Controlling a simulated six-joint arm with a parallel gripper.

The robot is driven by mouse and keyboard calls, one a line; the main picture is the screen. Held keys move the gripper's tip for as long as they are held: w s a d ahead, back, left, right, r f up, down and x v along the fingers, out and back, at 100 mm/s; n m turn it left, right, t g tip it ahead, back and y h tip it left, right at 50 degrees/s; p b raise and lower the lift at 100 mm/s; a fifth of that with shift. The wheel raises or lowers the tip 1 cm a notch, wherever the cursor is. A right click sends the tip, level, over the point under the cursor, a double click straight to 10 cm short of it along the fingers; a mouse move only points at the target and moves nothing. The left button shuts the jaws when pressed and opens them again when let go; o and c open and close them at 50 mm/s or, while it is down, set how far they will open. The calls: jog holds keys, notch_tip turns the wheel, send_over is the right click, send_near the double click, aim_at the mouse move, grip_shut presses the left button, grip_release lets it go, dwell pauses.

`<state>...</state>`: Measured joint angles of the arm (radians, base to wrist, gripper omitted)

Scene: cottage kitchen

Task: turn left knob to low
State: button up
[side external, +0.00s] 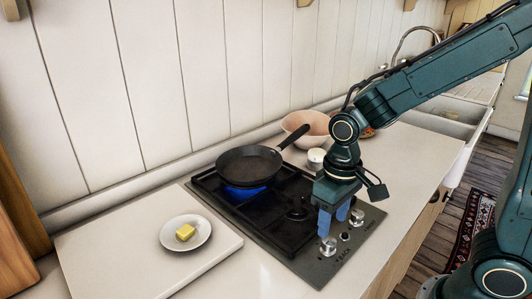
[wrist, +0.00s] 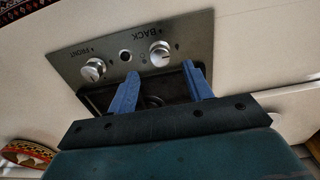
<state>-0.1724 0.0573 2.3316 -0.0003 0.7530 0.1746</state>
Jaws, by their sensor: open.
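The left knob (side external: 328,245) is a silver knob on the cooktop's front panel, next to the word BACK. In the wrist view this knob (wrist: 160,54) is at the upper right, just beyond the gap between my fingertips. My gripper (side external: 332,226) points down over the panel, its blue fingers apart and empty. In the wrist view my gripper (wrist: 160,70) is spread, and I see no contact with the knob. The knob's exact setting is too small to read. A blue flame (side external: 244,191) burns under the black skillet (side external: 248,165) on the back burner.
The right knob (side external: 357,216), marked FRONT in the wrist view (wrist: 93,69), sits beside a small round button (side external: 345,236). A plate (side external: 203,240) with butter (side external: 185,232) lies left of the cooktop (side external: 265,225). A pinkish bowl (side external: 300,126) and white cup (side external: 316,157) stand behind.

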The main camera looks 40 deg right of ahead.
aim_at(329, 240)
jog(key=shift+f, duration=2.65)
jog(key=c, duration=1)
jog(key=shift+o, duration=0.2)
